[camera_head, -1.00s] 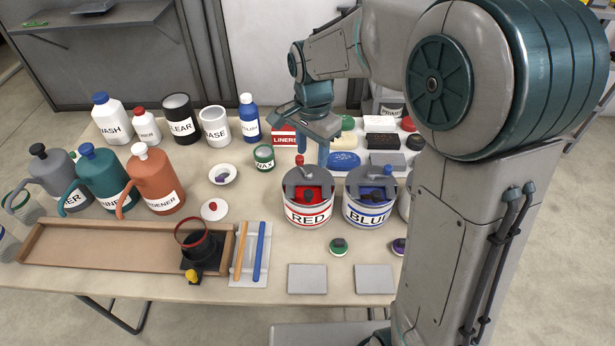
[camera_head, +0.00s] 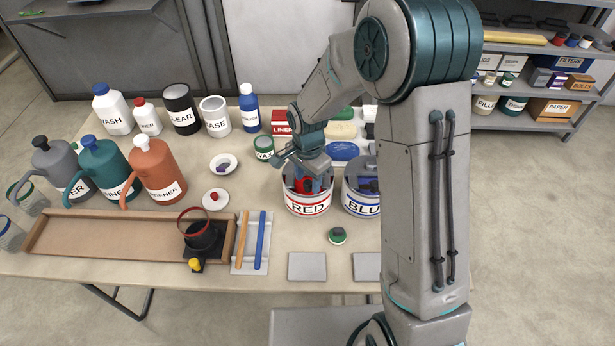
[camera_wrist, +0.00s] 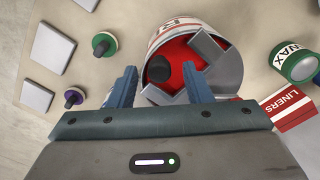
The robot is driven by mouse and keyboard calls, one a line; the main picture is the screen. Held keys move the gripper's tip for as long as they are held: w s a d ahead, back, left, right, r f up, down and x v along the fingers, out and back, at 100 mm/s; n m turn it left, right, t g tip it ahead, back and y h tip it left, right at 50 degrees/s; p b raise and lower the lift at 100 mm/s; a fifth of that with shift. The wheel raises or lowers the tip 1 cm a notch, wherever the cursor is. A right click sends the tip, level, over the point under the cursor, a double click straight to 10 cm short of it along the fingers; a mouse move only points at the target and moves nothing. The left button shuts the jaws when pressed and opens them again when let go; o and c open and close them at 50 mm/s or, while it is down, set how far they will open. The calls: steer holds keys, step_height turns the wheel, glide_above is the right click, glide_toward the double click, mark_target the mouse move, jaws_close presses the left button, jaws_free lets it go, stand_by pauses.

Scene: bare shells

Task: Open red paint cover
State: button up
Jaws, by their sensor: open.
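The red paint can (camera_head: 307,207), white with a "RED" label, stands on the table. In the wrist view, its top (camera_wrist: 178,45) shows a red surface with a dark round knob (camera_wrist: 160,68) and grey cover plates (camera_wrist: 222,68) over part of it. My gripper (camera_head: 308,184) is at the can's top in the head view and hides much of it. In the wrist view, my gripper (camera_wrist: 161,70) is open, with blue fingers on either side of the knob. I cannot tell whether either finger touches it.
The blue paint can (camera_head: 360,202) stands close to the right of the red can, partly behind my arm. Bottles and jugs (camera_head: 160,172) fill the left.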

steer(key=shift+f, duration=0.2)
jaws_close()
steer(key=shift+s+f+b, duration=0.15)
steer(key=shift+s+b, duration=0.2)
steer(key=s+b, duration=0.2)
steer(key=s, duration=0.4)
steer(key=shift+a, duration=0.1)
jaws_free()
steer(key=shift+r, duration=0.2)
